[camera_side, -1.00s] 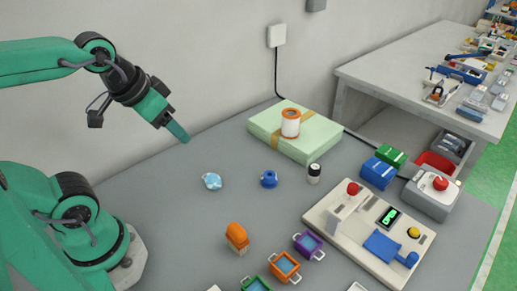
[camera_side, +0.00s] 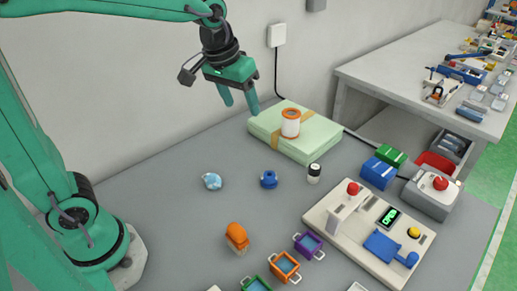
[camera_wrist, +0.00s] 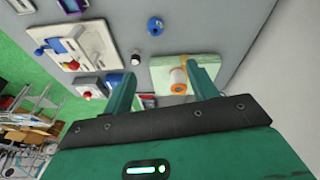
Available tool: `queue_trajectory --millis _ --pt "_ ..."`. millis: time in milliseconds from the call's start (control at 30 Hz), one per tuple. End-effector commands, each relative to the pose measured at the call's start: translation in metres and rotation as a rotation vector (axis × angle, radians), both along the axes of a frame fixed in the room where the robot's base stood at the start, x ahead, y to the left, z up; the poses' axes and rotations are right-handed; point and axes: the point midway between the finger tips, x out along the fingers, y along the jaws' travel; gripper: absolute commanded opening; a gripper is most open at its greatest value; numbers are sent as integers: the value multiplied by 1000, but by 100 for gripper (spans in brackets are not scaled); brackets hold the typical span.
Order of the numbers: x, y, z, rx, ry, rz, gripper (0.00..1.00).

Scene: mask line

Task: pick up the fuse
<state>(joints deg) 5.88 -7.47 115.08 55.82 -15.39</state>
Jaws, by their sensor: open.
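My gripper (camera_side: 241,109) is open and empty, high above the table's back left, pointing down. It is to the left of the cylinder and well above it. In the wrist view the two green fingers (camera_wrist: 166,74) are spread apart, touching nothing.
An orange-ended white roll (camera_side: 290,123) stands on the pale green package (camera_side: 321,142). A blue round part (camera_side: 269,180) and a light-blue lump (camera_side: 212,181) lie nearby. A control panel (camera_side: 342,230) and blue box (camera_side: 378,172) are to the right. The table's left middle is clear.

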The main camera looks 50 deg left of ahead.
Motion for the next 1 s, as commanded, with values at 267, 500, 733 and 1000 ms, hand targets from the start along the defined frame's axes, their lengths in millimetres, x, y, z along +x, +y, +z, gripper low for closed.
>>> queue_trajectory --millis 267,500,733,1000 --pt "55 -22 -25 -14 76 52 58" --pt "97 -42 -56 -19 139 100 58" --pt "132 -63 -95 -18 196 148 58" --pt "164 -88 -149 -11 258 202 58"
